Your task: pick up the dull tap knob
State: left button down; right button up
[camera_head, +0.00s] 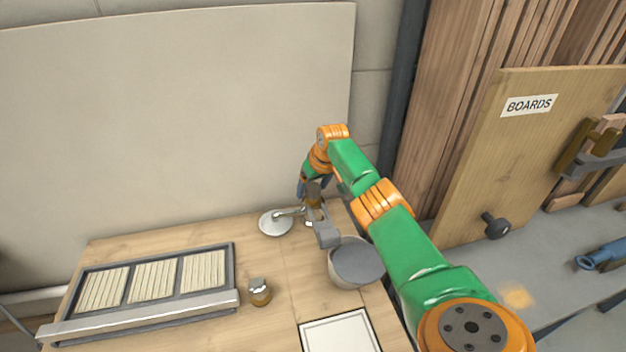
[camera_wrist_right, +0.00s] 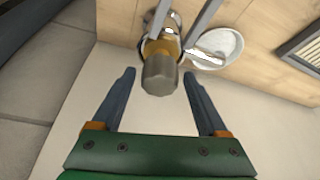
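The dull tap knob (camera_wrist_right: 160,76) is a grey-brown cylinder on a brass collar, seen in the right wrist view. My right gripper (camera_wrist_right: 162,85) is open, with one blue finger on each side of the knob and a visible gap to both. In the head view the right gripper (camera_head: 316,188) is at the tap at the back of the bench, and the knob (camera_head: 314,190) is partly hidden there. My left gripper is not in view.
A round white dish (camera_head: 276,224) lies beside the tap. A grey-topped bowl (camera_head: 356,264) stands close to my right arm. A small brass piece with a shiny top (camera_head: 260,291), a framed slatted tray (camera_head: 236,268) and a white panel (camera_head: 340,333) are nearer. A wall stands behind.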

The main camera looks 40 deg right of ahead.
jog(key=c, duration=1.1)
grip_shut()
